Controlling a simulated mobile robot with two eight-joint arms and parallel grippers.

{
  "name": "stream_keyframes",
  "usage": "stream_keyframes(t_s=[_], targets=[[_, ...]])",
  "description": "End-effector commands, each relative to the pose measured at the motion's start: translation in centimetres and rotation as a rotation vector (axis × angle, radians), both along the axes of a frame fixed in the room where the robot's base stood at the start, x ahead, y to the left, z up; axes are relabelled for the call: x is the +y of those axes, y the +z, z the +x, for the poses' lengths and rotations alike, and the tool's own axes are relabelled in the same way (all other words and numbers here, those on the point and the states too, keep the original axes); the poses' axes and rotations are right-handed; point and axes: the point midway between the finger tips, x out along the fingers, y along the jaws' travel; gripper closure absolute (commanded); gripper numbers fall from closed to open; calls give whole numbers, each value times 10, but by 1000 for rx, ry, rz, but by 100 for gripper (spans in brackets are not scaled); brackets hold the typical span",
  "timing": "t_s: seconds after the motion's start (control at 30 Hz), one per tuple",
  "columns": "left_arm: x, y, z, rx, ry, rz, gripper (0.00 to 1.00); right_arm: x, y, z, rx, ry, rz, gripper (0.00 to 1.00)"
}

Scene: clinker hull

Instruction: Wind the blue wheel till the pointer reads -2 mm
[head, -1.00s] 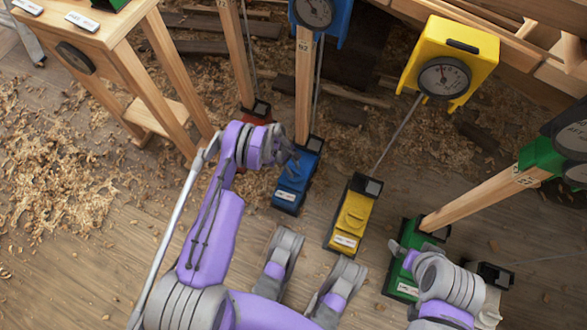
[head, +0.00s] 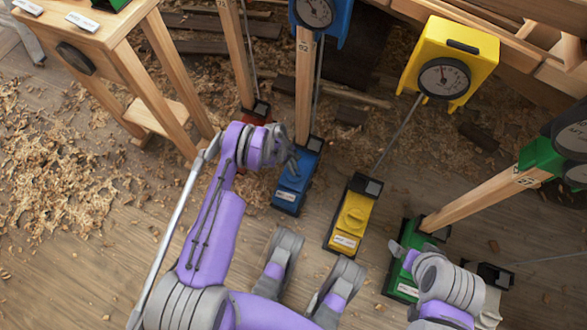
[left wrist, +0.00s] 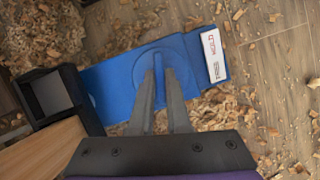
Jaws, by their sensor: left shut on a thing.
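A blue jack (head: 300,176) stands on the floor under a wooden post. In the left wrist view its blue wheel (left wrist: 184,66) is a round disc with a raised bar across it. My left gripper (left wrist: 160,88) is shut on that bar, with one finger on each side. It also shows in the head view (head: 291,161), over the blue jack and partly hiding it. The blue gauge (head: 316,12) is at the top edge of the head view; its reading is too small to tell. My right gripper (head: 402,250) is beside the green jack; its jaws are unclear.
A yellow jack (head: 349,218) stands just right of the blue one, with a yellow gauge (head: 446,75) above. The green jack (head: 398,276) is further right. A red jack (head: 259,112) is behind left. A wooden stand (head: 125,50) is at left. Shavings cover the floor.

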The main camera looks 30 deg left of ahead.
Motion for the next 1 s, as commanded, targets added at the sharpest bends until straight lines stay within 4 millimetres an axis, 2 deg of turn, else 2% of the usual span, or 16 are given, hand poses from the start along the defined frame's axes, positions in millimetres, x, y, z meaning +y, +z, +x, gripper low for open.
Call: stream_keyframes(t_s=[0.27, 0.7, 1.0], targets=[[-1, 0, 1, 2, -165, -1, 100, 0, 0, 0, 0, 0, 0, 0], [-2, 0, 3, 2, -532, -1, 100, 0, 0, 0, 0, 0, 0, 0], [-2, 0, 4, 1, -698, -1, 100, 0, 0, 0, 0, 0, 0, 0]])
